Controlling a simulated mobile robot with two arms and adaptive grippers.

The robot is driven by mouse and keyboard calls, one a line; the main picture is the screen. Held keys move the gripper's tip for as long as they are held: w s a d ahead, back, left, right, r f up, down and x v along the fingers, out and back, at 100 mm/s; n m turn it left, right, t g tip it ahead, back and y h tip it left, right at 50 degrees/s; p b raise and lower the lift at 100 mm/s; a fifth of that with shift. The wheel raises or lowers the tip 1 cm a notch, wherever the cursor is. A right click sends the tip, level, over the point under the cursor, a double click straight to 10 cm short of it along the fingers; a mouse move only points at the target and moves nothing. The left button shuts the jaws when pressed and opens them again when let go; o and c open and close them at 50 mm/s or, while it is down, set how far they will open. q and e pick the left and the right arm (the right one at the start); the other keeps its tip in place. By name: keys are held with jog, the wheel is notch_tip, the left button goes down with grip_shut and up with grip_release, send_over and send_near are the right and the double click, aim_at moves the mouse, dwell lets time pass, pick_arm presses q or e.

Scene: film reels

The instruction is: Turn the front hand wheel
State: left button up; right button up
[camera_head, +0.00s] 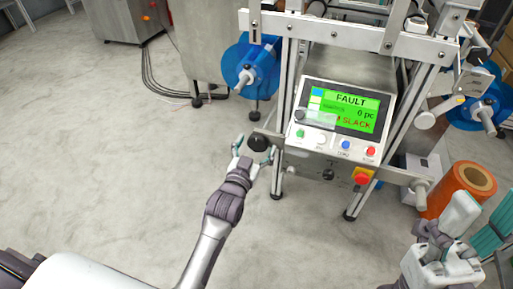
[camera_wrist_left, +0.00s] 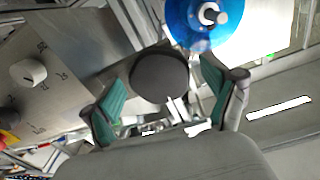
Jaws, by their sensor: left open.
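The front hand wheel appears as a small black round wheel (camera_head: 259,142) at the lower left front of the machine. In the left wrist view the black wheel (camera_wrist_left: 160,77) shows as a dark disc. My left gripper (camera_head: 256,143) is open, with its fingers on either side of the wheel. In the left wrist view its teal-padded fingers (camera_wrist_left: 165,92) flank the disc with a visible gap at least on the right; contact cannot be told. My right arm (camera_head: 440,255) shows at the lower right, away from the wheel; its finger state is unclear.
The machine's control panel (camera_head: 340,115) reads FAULT and SLACK on a green screen, right of the wheel. A red emergency button (camera_head: 362,176) sits below it. Blue reels (camera_head: 250,68) are mounted on the frame. An orange roll (camera_head: 462,187) stands at right.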

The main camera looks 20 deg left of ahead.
pick_arm(q)
jog(key=shift+w, duration=0.15)
jog(key=c, duration=1.2)
jog(key=shift+o, duration=0.2)
jog(key=shift+r, duration=0.1)
